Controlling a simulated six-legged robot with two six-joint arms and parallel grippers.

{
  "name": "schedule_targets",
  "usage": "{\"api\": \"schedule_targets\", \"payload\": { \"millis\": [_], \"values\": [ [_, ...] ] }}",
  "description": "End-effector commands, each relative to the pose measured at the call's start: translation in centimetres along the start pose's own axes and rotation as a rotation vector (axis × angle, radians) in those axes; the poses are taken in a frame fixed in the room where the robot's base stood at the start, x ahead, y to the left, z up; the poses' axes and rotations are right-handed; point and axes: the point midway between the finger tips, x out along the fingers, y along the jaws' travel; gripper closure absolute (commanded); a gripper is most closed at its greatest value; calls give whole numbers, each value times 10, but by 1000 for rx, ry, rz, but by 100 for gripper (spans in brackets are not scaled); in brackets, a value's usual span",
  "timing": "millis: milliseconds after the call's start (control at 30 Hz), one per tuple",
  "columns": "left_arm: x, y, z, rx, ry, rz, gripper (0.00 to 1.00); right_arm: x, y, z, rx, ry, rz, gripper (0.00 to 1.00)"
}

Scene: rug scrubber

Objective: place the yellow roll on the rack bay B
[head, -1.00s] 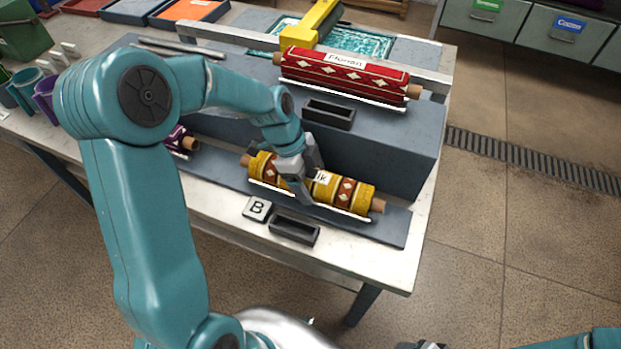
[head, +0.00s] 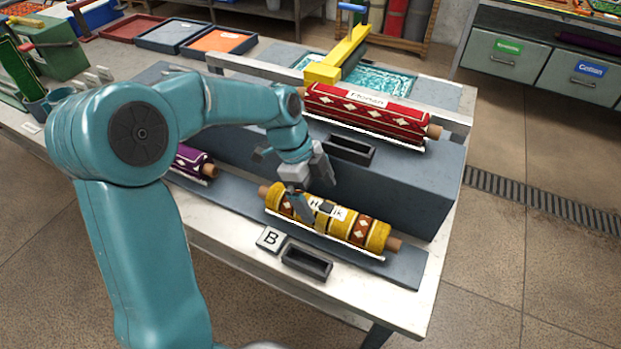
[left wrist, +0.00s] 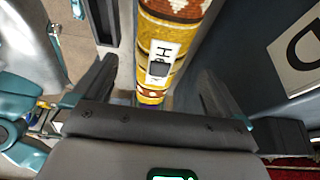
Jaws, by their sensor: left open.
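The yellow roll (head: 375,234) has red-brown diamond bands, a white label and brown core ends. It lies in a white-edged cradle on the lower grey step, behind the plate marked B (head: 270,239). My left gripper (head: 313,192) is open over the left-middle part of the roll, with one finger in front of it and the other behind and higher. In the left wrist view the roll (left wrist: 180,35) runs between the two spread fingers, with gaps on both sides. Whether either finger touches it I cannot tell. My right gripper is out of view.
A red roll (head: 370,112) lies on the upper step, with a dark empty tray (head: 349,149) in front. A purple roll (head: 192,160) lies left on the lower step, partly behind my arm. Another dark tray (head: 307,261) stands beside the B plate.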

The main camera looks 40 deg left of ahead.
Motion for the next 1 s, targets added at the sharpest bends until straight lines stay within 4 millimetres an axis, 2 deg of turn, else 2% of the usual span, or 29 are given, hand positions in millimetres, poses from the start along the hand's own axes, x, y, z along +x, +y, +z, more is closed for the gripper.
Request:
{"api": "schedule_targets", "payload": {
  "millis": [100, 300, 900, 1000],
  "values": [
    [-26, -1, 0, -1, -1, -4, 0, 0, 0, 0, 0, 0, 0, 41],
    [-49, 0, 0, -1, 0, 0, 0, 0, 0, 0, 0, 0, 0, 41],
    [-53, 0, 0, -1, 1, 1, 0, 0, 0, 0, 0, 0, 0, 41],
    [-63, 0, -4, -1, 1, 1, 0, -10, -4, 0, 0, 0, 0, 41]
  ]
}}
